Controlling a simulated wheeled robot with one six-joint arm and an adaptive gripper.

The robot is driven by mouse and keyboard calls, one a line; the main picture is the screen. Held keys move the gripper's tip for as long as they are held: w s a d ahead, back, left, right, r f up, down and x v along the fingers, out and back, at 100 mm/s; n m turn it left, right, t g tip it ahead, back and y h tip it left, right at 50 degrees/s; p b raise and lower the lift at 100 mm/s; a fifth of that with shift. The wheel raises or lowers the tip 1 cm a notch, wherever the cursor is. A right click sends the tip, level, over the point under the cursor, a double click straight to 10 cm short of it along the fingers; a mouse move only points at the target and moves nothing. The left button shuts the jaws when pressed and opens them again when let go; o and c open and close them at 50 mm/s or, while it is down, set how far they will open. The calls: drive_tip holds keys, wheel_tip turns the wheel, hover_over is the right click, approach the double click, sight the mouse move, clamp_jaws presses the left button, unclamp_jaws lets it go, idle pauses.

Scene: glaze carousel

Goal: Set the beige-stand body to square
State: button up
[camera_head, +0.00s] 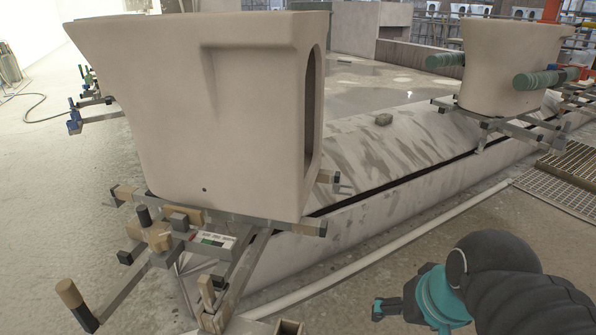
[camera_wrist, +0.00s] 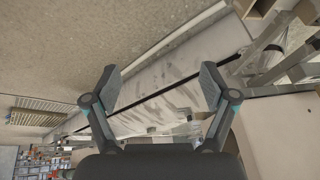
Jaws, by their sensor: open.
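A large beige clay body (camera_head: 225,110) stands upright at the left front in the head view, with a small hole low on its front and a tall slot in its right side. It rests on a metal stand (camera_head: 215,250) with tan and black end blocks. I cannot tell exactly how square it sits. My gripper shows in the wrist view (camera_wrist: 161,85), open and empty, apart from the body. Part of the stand (camera_wrist: 265,60) and a pale surface, likely the body (camera_wrist: 280,130), show at that view's right. The head view shows my arm at lower right; its fingertips are not clear there.
A second clay body (camera_head: 505,60) with green rolls (camera_head: 545,78) at its sides stands at the back right. A sloped grey rim (camera_head: 400,150) runs between the stands. A pale pipe (camera_head: 400,242) and a floor grate (camera_head: 570,175) lie in front. Floor around the pipe is mostly clear.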

drive_tip(key=w+a+m+g+y, duration=0.3)
drive_tip(key=w+a+m+y, duration=0.1)
drive_tip(key=a+m, duration=0.1)
drive_tip(key=m+t+y+p, duration=0.2)
drive_tip(key=m+y, duration=1.1)
drive_tip(key=m, duration=0.1)
approach(301, 182)
drive_tip(key=b+x, duration=0.1)
drive_tip(key=x, duration=1)
clamp_jaws()
drive_tip(key=shift+s+d+r+p, duration=0.1)
drive_tip(key=shift+p, duration=0.2)
